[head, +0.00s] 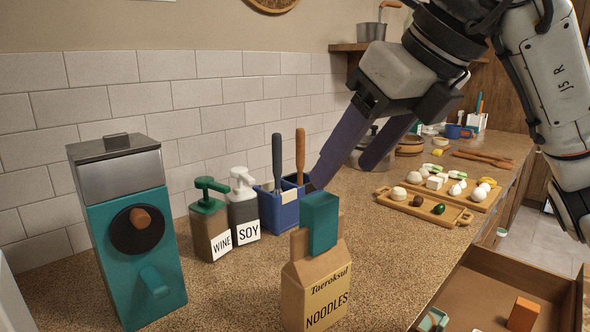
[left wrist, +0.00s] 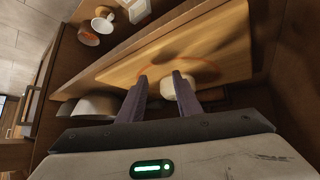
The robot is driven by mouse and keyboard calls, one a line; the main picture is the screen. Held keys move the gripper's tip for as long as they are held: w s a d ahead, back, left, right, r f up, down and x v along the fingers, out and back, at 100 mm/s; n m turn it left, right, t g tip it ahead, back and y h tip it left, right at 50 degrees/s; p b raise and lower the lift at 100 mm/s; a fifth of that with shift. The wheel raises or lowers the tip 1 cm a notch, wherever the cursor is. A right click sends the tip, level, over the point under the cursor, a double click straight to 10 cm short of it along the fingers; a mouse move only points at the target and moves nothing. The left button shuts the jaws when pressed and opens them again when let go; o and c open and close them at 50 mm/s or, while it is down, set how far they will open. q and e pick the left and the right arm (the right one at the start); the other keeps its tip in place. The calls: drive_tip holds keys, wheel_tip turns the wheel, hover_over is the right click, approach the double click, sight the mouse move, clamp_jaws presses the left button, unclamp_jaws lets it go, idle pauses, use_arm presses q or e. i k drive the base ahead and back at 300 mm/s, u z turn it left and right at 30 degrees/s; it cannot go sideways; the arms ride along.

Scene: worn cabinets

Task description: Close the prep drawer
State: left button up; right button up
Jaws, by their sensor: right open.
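The prep drawer is most likely the open wooden drawer (head: 531,268) at the lower right of the head view. It is pulled out from under the counter, and its near part is cut off by the frame. An orange block and a green-and-white item lie in it. My right gripper (head: 343,176) is open and empty over the counter, up and to the left of the drawer and apart from it. My left gripper (left wrist: 160,78) shows only in the left wrist view, its fingers apart in front of wooden shelving, with a pale round object beyond them.
On the granite counter (head: 390,250) stand a noodles bag (head: 316,285), a teal dispenser (head: 130,235), a wine bottle (head: 209,225), a soy bottle (head: 243,210) and a blue utensil holder (head: 279,207). Boards of food (head: 424,206) lie behind the drawer.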

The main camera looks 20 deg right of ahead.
sight(482, 305)
drive_tip(key=k, duration=1)
